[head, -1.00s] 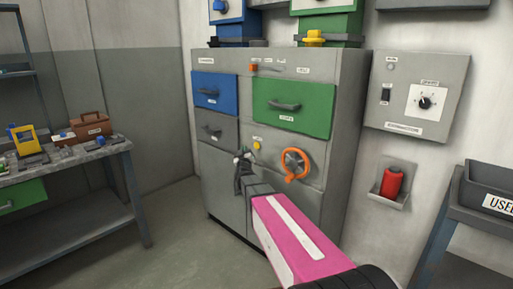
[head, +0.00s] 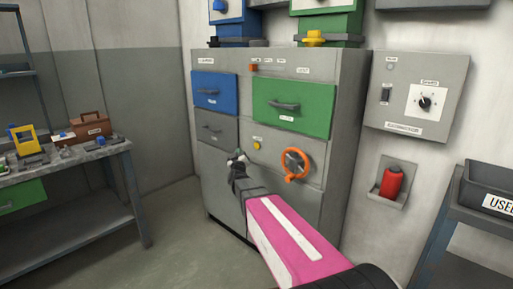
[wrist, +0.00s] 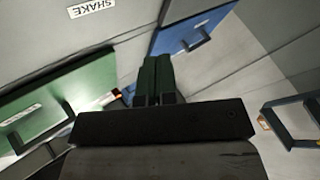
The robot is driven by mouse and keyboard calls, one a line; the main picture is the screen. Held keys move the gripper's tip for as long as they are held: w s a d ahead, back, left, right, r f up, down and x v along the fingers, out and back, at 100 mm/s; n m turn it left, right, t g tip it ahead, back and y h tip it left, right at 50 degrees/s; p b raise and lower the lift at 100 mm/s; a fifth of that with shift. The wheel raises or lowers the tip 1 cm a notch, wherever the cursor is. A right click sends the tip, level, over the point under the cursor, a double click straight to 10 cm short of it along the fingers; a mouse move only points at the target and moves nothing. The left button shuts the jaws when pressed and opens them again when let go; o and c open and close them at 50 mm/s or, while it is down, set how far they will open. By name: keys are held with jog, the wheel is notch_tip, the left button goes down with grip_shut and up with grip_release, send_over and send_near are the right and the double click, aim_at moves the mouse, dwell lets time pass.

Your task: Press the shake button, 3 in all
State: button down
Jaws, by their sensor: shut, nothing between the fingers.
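The shake button is a small round yellow button (head: 257,146) on the grey cabinet front, left of the orange ring handle. A SHAKE label (wrist: 92,8) shows at the top of the wrist view, where the button itself is not visible. My gripper (head: 237,157) is in front of the cabinet, a little left of and below the button in the head view, and appears apart from it. Its dark green fingers are together and empty in the wrist view (wrist: 156,60).
The cabinet has a blue drawer (head: 215,92), a green drawer (head: 293,106) and an orange ring handle (head: 296,165) close to my arm. A wall box with a dial (head: 425,102) and a red cylinder (head: 391,182) are at the right. A workbench (head: 70,158) stands left, with open floor between.

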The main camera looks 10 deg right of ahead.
jog(key=shift+w+d, duration=0.85)
jog(key=shift+d, duration=0.35)
jog(key=shift+w+d, duration=0.9)
jog(key=shift+d, duration=0.25)
jog(key=shift+w+d, duration=0.85)
jog(key=shift+d, duration=0.35)
jog(key=shift+d, duration=0.1)
jog(key=shift+w+d, duration=0.25)
jog(key=shift+w+d, duration=0.25)
jog(key=shift+d, duration=0.1)
dwell(0.5)
dwell(0.3)
jog(key=shift+s+a, duration=0.5)
jog(key=shift+a, duration=0.2)
jog(key=shift+s+a, duration=0.75)
jog(key=shift+a, duration=0.25)
jog(key=shift+s+a, duration=0.75)
jog(key=shift+a, duration=0.25)
